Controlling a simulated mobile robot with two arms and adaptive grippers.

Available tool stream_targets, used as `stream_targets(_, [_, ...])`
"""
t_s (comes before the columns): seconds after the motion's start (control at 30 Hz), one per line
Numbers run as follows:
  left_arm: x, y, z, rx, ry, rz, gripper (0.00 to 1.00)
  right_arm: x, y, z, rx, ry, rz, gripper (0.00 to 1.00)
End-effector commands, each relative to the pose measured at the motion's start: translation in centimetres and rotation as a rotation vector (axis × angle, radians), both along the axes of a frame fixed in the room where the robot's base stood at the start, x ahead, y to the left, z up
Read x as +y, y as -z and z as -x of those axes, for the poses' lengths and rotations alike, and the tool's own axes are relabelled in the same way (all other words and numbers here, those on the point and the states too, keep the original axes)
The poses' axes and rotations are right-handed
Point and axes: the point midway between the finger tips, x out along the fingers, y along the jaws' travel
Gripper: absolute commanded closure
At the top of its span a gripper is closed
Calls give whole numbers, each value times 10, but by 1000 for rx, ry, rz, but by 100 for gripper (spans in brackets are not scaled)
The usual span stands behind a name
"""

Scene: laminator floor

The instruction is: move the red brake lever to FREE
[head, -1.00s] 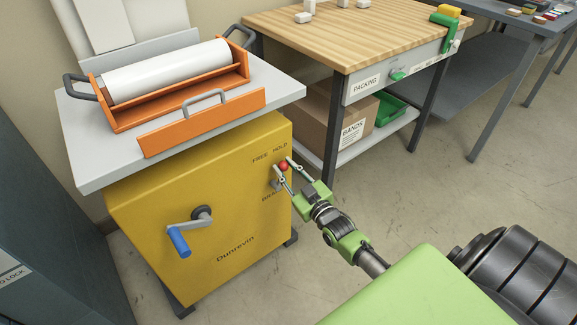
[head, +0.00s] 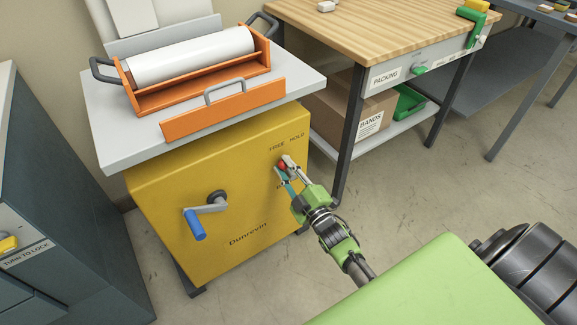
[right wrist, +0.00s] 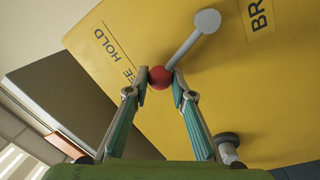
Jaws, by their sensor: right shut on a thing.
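The red brake lever's round knob (head: 283,166) is on the right part of the yellow machine's front, just below the FREE label (head: 277,149) and left of being under the HOLD label (head: 297,138). In the right wrist view the red knob (right wrist: 160,76) sits at the end of a grey rod that runs up right to a round pivot. My right gripper (right wrist: 160,80) is shut on the knob, one fingertip on each side. The left fingertip hides part of FREE. My left gripper is out of view.
A blue-handled crank (head: 195,224) sticks out left of the lever. An orange roller tray (head: 215,110) stands on the machine's grey top. The packing bench (head: 375,40) is at the right, a dark cabinet (head: 60,200) at the left. Floor right of the machine is clear.

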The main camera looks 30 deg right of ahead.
Motion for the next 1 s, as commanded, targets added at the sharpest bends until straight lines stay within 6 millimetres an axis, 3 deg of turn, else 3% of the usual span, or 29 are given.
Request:
stream_targets(0.57, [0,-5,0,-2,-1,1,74,3,3,1,1,-1,33,100])
stream_targets(0.6, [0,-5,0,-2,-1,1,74,4,3,1,1,-1,33,70])
stream_targets(0.63, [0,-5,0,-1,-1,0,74,4,3,1,1,-2,33,62])
stream_targets(1.0, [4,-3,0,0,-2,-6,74,3,2,2,-1,0,31,60])
